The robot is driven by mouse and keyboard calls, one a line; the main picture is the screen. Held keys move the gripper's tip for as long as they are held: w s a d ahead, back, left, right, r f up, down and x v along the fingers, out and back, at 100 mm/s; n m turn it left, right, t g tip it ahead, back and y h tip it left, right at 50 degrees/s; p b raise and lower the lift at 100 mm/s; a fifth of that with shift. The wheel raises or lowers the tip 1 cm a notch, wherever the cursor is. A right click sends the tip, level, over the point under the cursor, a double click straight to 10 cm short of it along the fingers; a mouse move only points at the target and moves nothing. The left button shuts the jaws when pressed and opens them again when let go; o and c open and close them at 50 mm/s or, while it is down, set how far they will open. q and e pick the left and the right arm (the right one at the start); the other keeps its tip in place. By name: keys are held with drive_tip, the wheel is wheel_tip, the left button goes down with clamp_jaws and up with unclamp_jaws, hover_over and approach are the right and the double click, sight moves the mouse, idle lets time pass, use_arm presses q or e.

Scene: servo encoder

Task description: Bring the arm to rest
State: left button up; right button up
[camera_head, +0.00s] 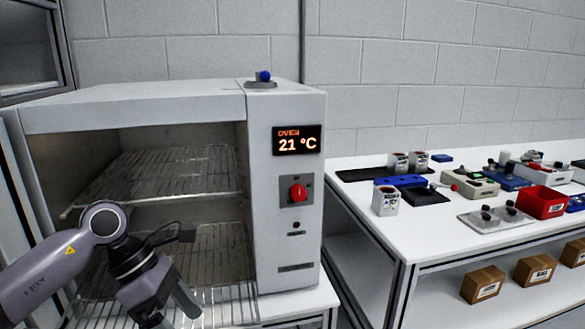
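My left arm comes in from the left, and its gripper (176,312) points down and to the right at the bottom edge of the view. Its two fingers stand apart with nothing visible between them; one tip is partly cut off by the frame edge. The gripper is in front of the open chamber of a white oven (180,97), over the lower wire rack (222,262). I cannot tell whether it touches the rack. My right gripper is not in view.
The oven has an upper rack (170,172), a red knob (298,192) and a display (297,140) reading 21 °C. At right, a white bench (440,240) holds cups (386,201), a red bin (541,202) and devices. Cardboard boxes (482,284) sit on its lower shelf.

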use_arm(q)
drive_tip(key=s+d+r+n+h+p, duration=0.1)
drive_tip(key=s+d+n+h, duration=0.25)
drive_tip(key=d+h, duration=0.3)
drive_tip(key=s+d+r+n+h, duration=0.2)
drive_tip(key=d+n+h, duration=0.2)
drive_tip(key=d+h, duration=0.25)
drive_tip(key=w+a+f+n+t+y, duration=0.1)
drive_tip(key=a+f+n+t+y, duration=0.4)
drive_tip(key=n, duration=0.6)
drive_tip(key=a+f+n+t+y+p, duration=0.1)
drive_tip(key=a+f+n+t+y, duration=0.15)
drive_tip(key=n+t, duration=0.65)
drive_tip(key=w+a+f+n+t+y, duration=0.1)
drive_tip(key=a+f+n+t+y, duration=0.3)
drive_tip(key=n, duration=0.9)
drive_tip(key=s+a+f+n+g+y, duration=0.2)
drive_tip(key=s+f+n+g, duration=0.1)
drive_tip(key=s+f, duration=0.3)
drive_tip(key=s+a+f+n+g+y, duration=0.2)
drive_tip(key=s+f+n, duration=0.4)
drive_tip(key=f, duration=0.3)
drive_tip(key=shift+s+a+f+g+y+p, duration=0.3)
drive_tip(key=shift+s+a+g+y+p, duration=0.15)
drive_tip(key=shift+g+y, duration=0.2)
drive_tip(key=shift+w, duration=0.1)
